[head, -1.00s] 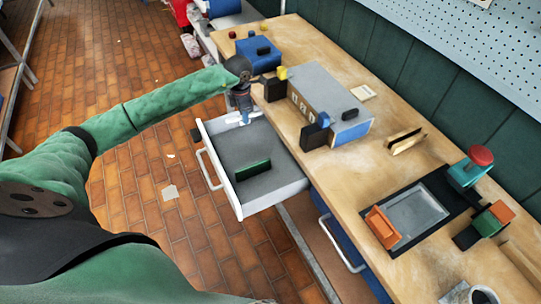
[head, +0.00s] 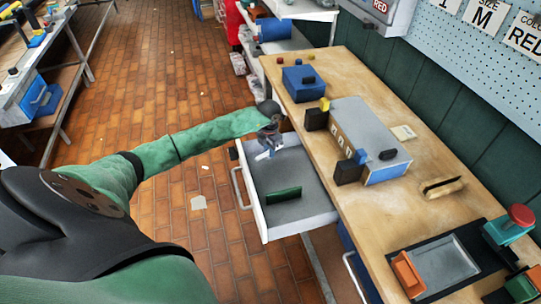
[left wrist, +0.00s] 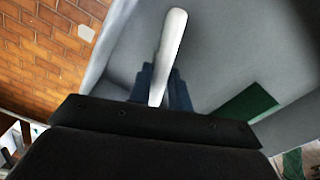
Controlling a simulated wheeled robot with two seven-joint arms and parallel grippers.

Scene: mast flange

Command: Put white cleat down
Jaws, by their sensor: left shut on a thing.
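The white cleat (left wrist: 170,50) is a slim, round-ended bar in the left wrist view, gripped between the blue fingertips of my left gripper (left wrist: 160,88). In the head view my left gripper (head: 268,148) points down at the far end of the open drawer (head: 300,226). The cleat shows there only as a small pale patch (head: 262,156) by the fingertips. Whether it touches the drawer floor I cannot tell. My right gripper is out of view.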

